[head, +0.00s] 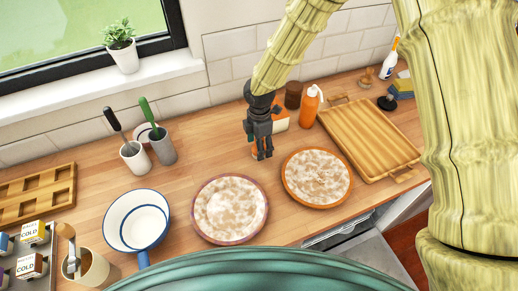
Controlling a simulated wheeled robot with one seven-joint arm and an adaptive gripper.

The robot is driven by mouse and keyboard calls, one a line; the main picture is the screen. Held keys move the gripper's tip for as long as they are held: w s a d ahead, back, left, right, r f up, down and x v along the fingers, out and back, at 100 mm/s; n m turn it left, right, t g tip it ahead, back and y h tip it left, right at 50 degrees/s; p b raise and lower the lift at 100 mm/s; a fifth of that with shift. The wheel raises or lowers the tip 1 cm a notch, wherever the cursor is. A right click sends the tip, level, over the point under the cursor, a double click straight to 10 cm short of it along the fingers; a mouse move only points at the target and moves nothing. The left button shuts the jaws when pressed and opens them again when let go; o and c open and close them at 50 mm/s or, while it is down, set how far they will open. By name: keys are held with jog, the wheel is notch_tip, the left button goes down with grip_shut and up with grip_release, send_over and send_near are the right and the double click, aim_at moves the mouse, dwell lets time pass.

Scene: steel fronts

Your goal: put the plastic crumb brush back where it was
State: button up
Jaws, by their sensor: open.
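My gripper (262,155) is open, pointing down over the wooden counter behind and between two round plates, with nothing visible between its fingers. I cannot make out for certain which thing is the plastic crumb brush. A green-handled tool (147,112) stands tilted in a grey cup (161,149), and a black-handled tool (113,120) leans in a white cup (135,160), both left of my gripper. Their lower ends are hidden in the cups. An orange and white object (281,119) is partly hidden behind my gripper.
The speckled plates, left (229,210) and right (317,178), stand in front. A wooden tray (370,138), orange bottle (309,106) and brown jar (293,94) are to the right. A white pan (138,221) and compartment tray (36,195) are left. Counter between cups and gripper is clear.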

notch_tip(320, 180, up, 10)
jog(key=shift+f+b, duration=0.1)
jog(key=shift+b, duration=1.15)
